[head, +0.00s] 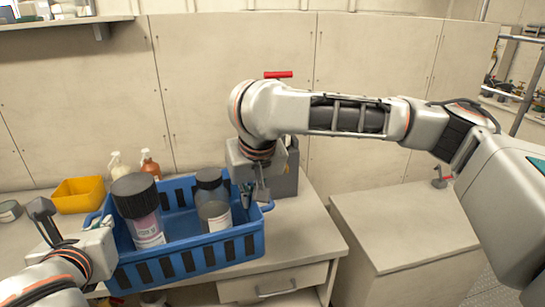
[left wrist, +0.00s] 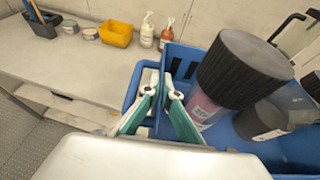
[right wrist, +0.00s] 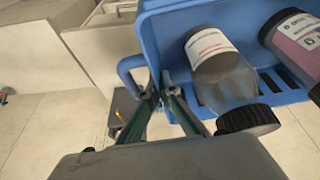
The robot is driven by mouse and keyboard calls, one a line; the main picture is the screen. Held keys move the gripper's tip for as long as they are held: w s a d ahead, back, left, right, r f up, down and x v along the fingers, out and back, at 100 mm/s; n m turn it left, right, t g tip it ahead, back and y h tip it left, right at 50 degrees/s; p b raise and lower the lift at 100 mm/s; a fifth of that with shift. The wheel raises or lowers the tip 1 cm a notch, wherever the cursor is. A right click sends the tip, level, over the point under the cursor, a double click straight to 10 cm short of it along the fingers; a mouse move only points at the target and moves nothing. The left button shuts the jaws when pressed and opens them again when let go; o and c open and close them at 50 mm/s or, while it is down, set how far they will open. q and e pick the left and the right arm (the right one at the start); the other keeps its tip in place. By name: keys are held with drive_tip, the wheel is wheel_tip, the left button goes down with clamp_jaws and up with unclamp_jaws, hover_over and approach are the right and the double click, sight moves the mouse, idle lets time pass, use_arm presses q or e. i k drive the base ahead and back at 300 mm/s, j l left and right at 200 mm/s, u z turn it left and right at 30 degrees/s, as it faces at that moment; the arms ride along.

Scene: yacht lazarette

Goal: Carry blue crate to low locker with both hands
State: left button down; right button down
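The blue crate (head: 190,259) sits at the bench's front edge; I cannot tell whether it touches the bench. It holds a tall black-capped bottle with a pink label (head: 145,215) and a dark-capped clear bottle (head: 213,205). My left gripper (left wrist: 163,92) is at the crate's left end, its fingers close together on the handle there. Fingers partly hide both holds. The low locker may be the pale cabinet (head: 405,215) at right.
A yellow bin (head: 78,195), a white spray bottle (head: 117,165) and an orange-brown one (head: 150,165) stand behind the crate's left end. A grey container (head: 287,172) stands behind its right end. The pale cabinet's top is mostly bare. A gap separates it from the bench (head: 308,230).

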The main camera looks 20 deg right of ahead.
sight(416, 223)
drive_tip(key=k+l, duration=0.15)
drive_tip(key=l, duration=0.6)
drive_tip(key=k+l+z, duration=0.1)
drive_tip(key=l, duration=0.65)
drive_tip(key=k+l, duration=0.15)
drive_tip(key=l, duration=0.6)
drive_tip(key=k+l+z, duration=0.1)
drive_tip(key=l, duration=0.65)
drive_tip(key=k+l+z, duration=0.1)
drive_tip(key=l, duration=0.7)
